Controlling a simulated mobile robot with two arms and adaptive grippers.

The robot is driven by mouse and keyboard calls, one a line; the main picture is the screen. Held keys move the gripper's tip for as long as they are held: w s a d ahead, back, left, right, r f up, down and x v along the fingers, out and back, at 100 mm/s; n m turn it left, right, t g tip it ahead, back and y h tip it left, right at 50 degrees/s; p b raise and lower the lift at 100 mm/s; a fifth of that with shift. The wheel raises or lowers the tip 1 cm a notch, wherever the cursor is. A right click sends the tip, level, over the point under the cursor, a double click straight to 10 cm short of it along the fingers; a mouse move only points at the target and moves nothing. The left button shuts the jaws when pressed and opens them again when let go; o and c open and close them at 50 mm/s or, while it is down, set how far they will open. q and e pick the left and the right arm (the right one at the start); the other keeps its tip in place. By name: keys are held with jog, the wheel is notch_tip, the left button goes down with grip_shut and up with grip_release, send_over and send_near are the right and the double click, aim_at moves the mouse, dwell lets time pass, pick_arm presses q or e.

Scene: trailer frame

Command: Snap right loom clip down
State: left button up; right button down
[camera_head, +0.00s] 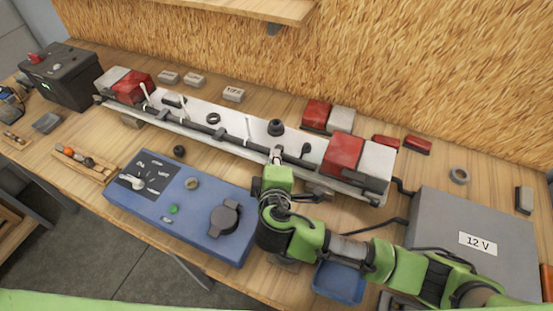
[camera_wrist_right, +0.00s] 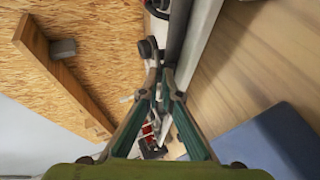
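A dark cable loom (camera_head: 190,122) runs along a long pale rail board (camera_head: 232,118) at the back of the bench. Dark clips sit on it, one left of the middle (camera_head: 163,113) and one near the middle (camera_head: 219,134). The right loom clip cannot be made out clearly; my right gripper (camera_head: 276,154) covers that stretch of loom. This gripper points at the board, its fingertips close to or touching the loom. In the wrist view its fingers (camera_wrist_right: 162,76) converge and look shut, with nothing clearly held. My left gripper is not in view.
Red and white lamps (camera_head: 343,152) stand at the board's right end, others (camera_head: 132,87) at its left. A blue control box (camera_head: 175,215) lies in front, a grey 12 V box (camera_head: 470,215) at right. Black round parts (camera_head: 276,127) stand near the gripper. A chipboard wall closes the back.

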jog(key=shift+s+a+f+t+b, duration=0.1)
jog(key=shift+s+f+t+b, duration=0.25)
jog(key=shift+f+t+b, duration=0.45)
jog(key=shift+r, duration=0.2)
jog(key=c, duration=2.2)
grip_release()
jog(key=shift+c, duration=0.2)
jog(key=shift+w, duration=0.1)
jog(key=shift+r, duration=0.1)
notch_tip(320, 180, up, 10)
